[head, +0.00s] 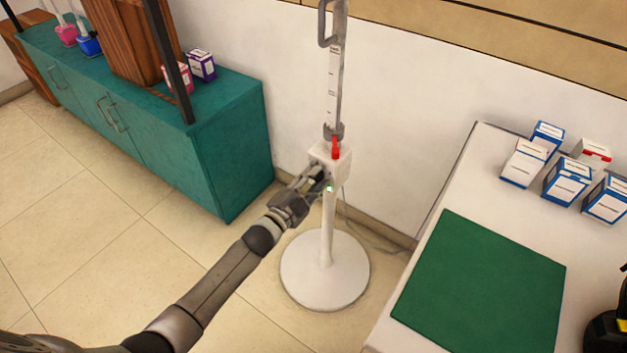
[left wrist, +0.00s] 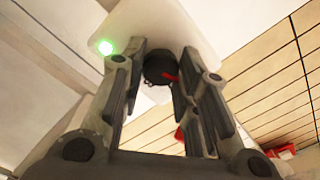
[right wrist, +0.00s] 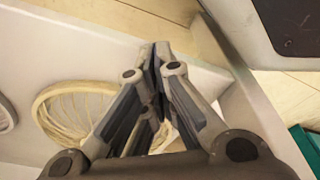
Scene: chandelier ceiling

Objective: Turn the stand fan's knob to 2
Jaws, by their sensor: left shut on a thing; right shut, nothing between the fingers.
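The stand fan has a white round base (head: 325,280), a slim pole and a white control box (head: 334,164) with a red piece on top. Its black knob (left wrist: 158,68) has a red mark and shows between my left fingers in the left wrist view; I cannot read a setting. A green light (left wrist: 105,47) glows beside it. My left gripper (head: 320,174) is at the box's front left and is shut on the knob, which it hides in the head view. My right gripper (right wrist: 160,55) is shut and empty in the right wrist view.
A teal cabinet (head: 235,150) stands left of the fan, against the wall. A white table (head: 440,190) at the right bears a green mat (head: 480,290) and several boxes. A cable runs along the floor behind the fan.

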